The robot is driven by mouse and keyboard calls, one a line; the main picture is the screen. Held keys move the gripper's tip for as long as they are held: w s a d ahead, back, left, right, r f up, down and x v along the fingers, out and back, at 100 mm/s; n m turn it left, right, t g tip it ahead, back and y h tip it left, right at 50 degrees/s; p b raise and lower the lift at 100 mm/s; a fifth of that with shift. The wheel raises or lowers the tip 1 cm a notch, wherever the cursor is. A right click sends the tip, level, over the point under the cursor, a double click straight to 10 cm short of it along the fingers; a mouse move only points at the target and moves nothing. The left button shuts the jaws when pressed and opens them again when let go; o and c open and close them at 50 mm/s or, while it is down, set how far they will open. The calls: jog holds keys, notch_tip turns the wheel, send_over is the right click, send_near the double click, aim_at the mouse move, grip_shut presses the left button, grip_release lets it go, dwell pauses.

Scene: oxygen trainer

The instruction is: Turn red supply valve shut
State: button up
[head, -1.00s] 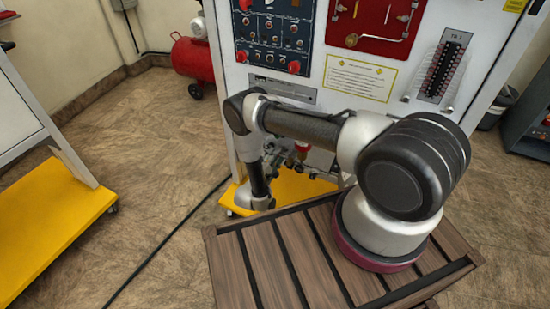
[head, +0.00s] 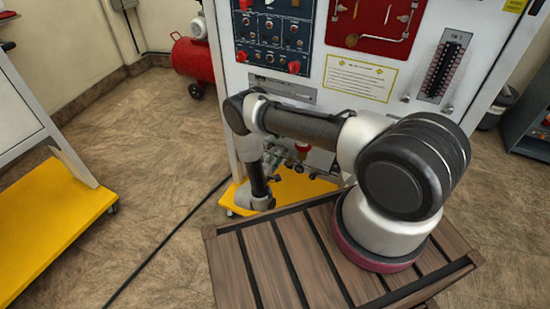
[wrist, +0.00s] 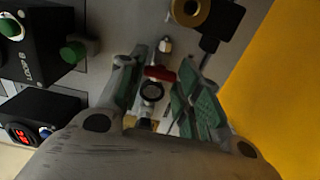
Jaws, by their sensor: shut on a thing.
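The red supply valve handle (wrist: 160,74) shows in the wrist view as a small red bar above a round dark fitting, in front of the grey panel. My gripper (wrist: 163,60) has its green-padded fingers on either side of the handle and is shut on it. The handle lies crosswise between the fingers. Exact contact with the pads is hard to make out. In the head view my arm and wrist hide most of the gripper and valve area at the trainer's lower front.
A brass fitting (wrist: 190,8) with a black body sits just beyond the fingers. Black boxes with a green knob (wrist: 73,52) and a red display (wrist: 20,134) are at left. The trainer's yellow base (head: 290,188) lies below, near a slatted wooden platform (head: 258,262).

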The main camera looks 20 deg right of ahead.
jog(key=shift+s+f, duration=0.1)
jog(key=o, duration=1)
jog(key=v, duration=1.2)
